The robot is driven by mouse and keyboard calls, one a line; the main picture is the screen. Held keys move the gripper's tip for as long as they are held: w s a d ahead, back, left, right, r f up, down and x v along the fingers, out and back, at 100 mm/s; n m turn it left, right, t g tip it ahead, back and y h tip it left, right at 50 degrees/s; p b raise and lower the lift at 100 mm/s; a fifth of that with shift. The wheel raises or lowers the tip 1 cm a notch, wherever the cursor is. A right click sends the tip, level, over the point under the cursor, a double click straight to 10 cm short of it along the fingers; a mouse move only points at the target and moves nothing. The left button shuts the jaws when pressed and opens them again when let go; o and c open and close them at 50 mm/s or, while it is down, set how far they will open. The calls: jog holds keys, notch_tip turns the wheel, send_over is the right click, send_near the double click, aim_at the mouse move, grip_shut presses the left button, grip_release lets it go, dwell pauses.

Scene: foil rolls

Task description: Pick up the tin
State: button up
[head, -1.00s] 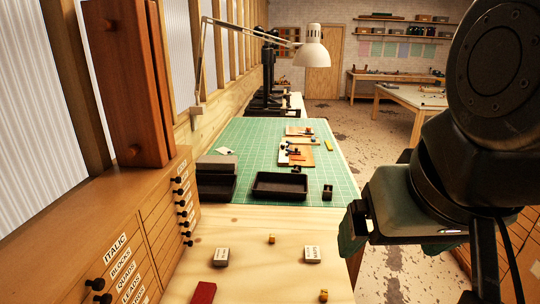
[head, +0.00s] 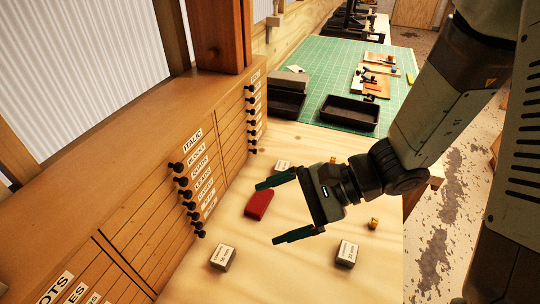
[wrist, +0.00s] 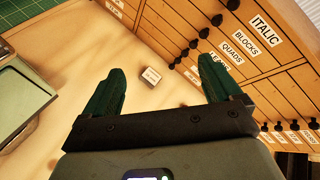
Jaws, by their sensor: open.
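Three small grey boxes with pale labels lie on the wooden bench: a near-left box (head: 223,257), a near-right box (head: 347,254) and a far box (head: 283,166). I cannot read which is the tin. My gripper (head: 267,212) is open and empty above the bench, its fingers pointing left in the head view. The red block (head: 259,205) shows between its fingertips there, apparently below them. In the wrist view one labelled box (wrist: 151,76) shows beyond and between the two green fingers; I cannot tell for sure which it is.
A wooden drawer cabinet (head: 110,205) with black knobs runs along the left. Two small brass pieces, one nearer (head: 373,223) and one farther (head: 333,160), lie to the right. A black tray (head: 348,113) stands on the green mat (head: 325,65).

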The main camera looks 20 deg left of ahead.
jog(key=a+f+m+t+y, duration=0.2)
jog(key=a+f+m+y, duration=0.15)
jog(key=f+m, duration=0.4)
jog(key=m+t+h, duration=0.1)
jog(key=m+t, duration=0.2)
jog(key=m, duration=0.1)
send_near(225, 255)
jog(key=shift+s+a+r, duration=0.2)
jog(key=shift+s+r, duration=0.15)
jog(key=shift+r, duration=0.05)
jog(key=x, duration=0.4)
jog(key=shift+a+f, duration=0.25)
jog(key=shift+f, duration=0.05)
jog(key=shift+w+f+x, duration=0.15)
jog(key=shift+x, duration=1.4)
jog(key=shift+w+f+x, duration=0.15)
jog(key=shift+x, duration=1.35)
jog(key=shift+d, duration=0.1)
jog(key=shift+c, duration=0.3)
